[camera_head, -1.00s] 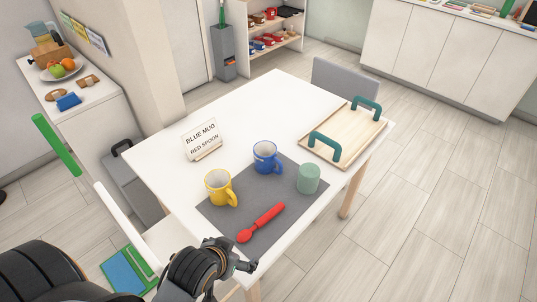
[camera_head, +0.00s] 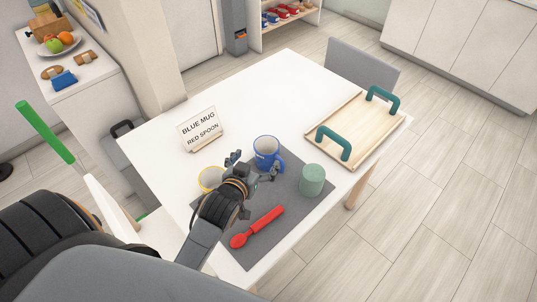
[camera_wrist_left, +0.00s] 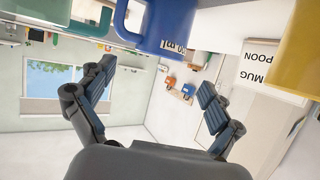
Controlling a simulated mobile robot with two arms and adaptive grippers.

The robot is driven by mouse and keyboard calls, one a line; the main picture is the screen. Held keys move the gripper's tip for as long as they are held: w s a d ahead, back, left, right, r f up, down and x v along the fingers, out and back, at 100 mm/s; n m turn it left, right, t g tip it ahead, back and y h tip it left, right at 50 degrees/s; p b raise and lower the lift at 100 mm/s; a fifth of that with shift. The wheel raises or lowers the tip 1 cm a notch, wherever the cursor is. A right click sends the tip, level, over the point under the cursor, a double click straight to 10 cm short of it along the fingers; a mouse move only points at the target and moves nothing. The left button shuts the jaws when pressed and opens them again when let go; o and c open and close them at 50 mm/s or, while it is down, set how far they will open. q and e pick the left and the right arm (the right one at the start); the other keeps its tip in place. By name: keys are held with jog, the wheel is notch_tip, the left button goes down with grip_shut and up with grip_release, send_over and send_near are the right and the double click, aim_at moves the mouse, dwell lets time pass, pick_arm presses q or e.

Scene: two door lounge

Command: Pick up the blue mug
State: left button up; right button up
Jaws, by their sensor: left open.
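The blue mug (camera_head: 266,148) stands upright on the grey mat (camera_head: 236,255), its handle toward the right. My left gripper (camera_head: 253,166) is open, its fingers spread just on the near side of the blue mug. It holds nothing. In the left wrist view, which looks upside down, the blue mug (camera_wrist_left: 152,28) is at the top, beyond the open fingers (camera_wrist_left: 155,82). I cannot tell whether a finger touches it. My right gripper is not in view.
The yellow mug (camera_head: 207,180) is partly hidden behind my left gripper. A green cup (camera_head: 312,180) stands to the right, and a red spoon (camera_head: 258,226) lies in front. A sign (camera_head: 200,129) reads "BLUE MUG RED SPOON". A wooden tray (camera_head: 357,127) with teal handles is at the right.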

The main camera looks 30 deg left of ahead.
aim_at(271, 141)
pick_arm(q)
jog(key=x, duration=0.9)
jog(key=shift+w+f+p, duration=0.1)
jog(key=shift+p, duration=0.3)
jog(key=c, duration=1.5)
